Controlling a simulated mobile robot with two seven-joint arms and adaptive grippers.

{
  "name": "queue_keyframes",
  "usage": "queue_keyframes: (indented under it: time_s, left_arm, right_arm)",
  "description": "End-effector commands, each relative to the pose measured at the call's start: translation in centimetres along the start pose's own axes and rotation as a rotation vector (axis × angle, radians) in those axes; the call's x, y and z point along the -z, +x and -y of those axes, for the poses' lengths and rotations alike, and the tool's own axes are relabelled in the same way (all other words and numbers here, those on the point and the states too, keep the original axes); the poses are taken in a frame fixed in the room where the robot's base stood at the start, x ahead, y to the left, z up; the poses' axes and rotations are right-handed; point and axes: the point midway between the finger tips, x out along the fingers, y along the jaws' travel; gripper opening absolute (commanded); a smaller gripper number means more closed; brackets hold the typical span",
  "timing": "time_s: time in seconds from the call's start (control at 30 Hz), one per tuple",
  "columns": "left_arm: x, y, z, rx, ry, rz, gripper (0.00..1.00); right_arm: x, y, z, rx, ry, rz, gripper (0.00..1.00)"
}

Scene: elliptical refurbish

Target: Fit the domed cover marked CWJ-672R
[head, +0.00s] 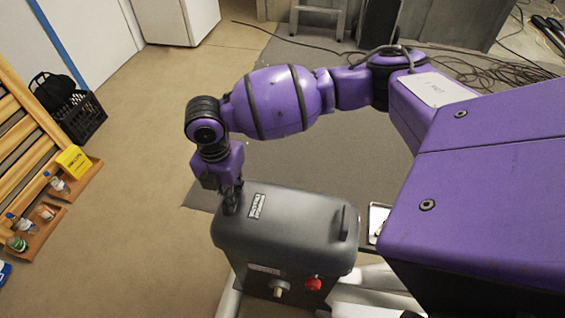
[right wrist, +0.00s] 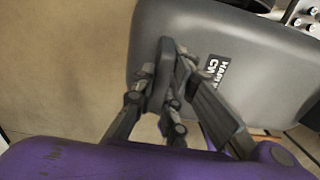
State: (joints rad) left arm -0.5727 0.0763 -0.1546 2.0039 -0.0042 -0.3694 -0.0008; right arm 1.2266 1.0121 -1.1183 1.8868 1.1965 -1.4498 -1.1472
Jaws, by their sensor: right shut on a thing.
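The dark grey domed cover (head: 285,228) is at the lower middle of the head view, over a machine body with a front panel. It has a white label (head: 257,205) on top, and a dark handle (head: 346,222) at its right end. My right gripper (head: 231,200) is at the cover's left end. In the right wrist view the gripper (right wrist: 172,85) is shut on a dark upright handle of the cover (right wrist: 225,45); the label beside it shows part of "CW". Whether the cover is fully seated cannot be told. My left gripper is not in view.
The front panel has a pale knob (head: 280,289) and a red knob (head: 313,283). A small tray (head: 378,219) is just right of the cover. A wooden rack with bottles (head: 62,187) and a black crate (head: 82,117) stand at left. Cables lie behind; the left floor is clear.

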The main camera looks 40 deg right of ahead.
Motion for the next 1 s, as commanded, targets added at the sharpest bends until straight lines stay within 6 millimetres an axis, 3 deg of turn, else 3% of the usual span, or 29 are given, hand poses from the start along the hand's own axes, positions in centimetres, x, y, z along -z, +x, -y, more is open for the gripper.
queue_keyframes:
  time_s: [0.4,0.97,1.0]
  left_arm:
    - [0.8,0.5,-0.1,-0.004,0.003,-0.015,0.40]
    - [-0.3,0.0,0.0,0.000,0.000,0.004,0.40]
    - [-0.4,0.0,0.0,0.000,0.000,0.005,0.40]
  right_arm:
    - [0.0,0.4,0.0,0.000,0.000,0.000,0.00]
    - [0.0,1.0,0.0,0.001,0.000,0.000,0.00]
    - [0.0,1.0,0.0,0.001,0.000,0.000,0.13]
